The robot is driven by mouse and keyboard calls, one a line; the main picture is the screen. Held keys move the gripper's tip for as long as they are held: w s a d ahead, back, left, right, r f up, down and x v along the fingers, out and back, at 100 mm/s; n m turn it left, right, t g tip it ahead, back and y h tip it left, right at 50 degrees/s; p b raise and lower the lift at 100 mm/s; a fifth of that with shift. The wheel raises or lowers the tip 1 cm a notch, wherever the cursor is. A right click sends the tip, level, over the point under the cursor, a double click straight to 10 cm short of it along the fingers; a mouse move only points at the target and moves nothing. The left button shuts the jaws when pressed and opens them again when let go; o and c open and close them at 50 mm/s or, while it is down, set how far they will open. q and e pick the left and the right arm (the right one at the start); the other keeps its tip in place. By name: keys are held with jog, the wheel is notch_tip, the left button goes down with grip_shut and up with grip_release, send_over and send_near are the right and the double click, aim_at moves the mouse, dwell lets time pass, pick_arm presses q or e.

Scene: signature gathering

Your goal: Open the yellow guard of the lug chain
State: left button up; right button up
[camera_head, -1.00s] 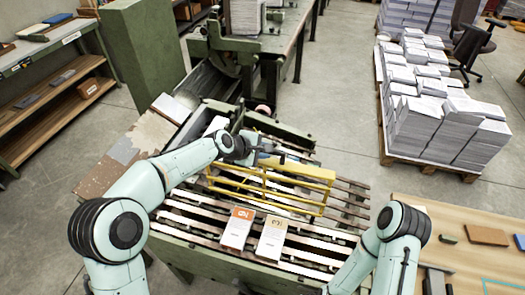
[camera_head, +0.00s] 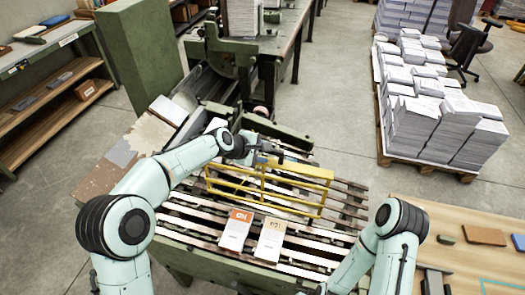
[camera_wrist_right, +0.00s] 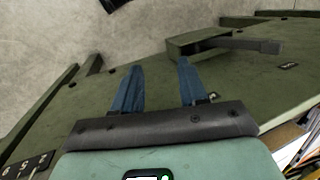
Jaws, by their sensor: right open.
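The yellow guard (camera_head: 318,173) is a barred frame standing across the slatted lug chain (camera_head: 190,205) in the middle of the head view. My left gripper (camera_head: 264,157) is at the guard's far upper edge, left of its solid yellow end. Its fingers are small and partly hidden, so I cannot tell whether they grip the guard. Two printed booklets, one orange-topped (camera_head: 236,230) and one cream-topped (camera_head: 270,240), lie on the chain in front of the guard. In the right wrist view, my right gripper (camera_wrist_right: 160,72) is open and empty over a green machine surface (camera_wrist_right: 235,85).
A green machine frame (camera_head: 228,280) borders the chain at the front. A wooden table (camera_head: 450,215) is at the right, beside my right arm. Pallets of paper stacks (camera_head: 435,125) stand behind it. A grey and brown board (camera_head: 120,155) lies left of the machine.

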pick_arm(q)
jog(key=b+v, duration=0.1)
jog(key=v, duration=1.2)
pick_arm(e)
jog(key=shift+s+f, duration=1)
jog(key=shift+s, duration=0.2)
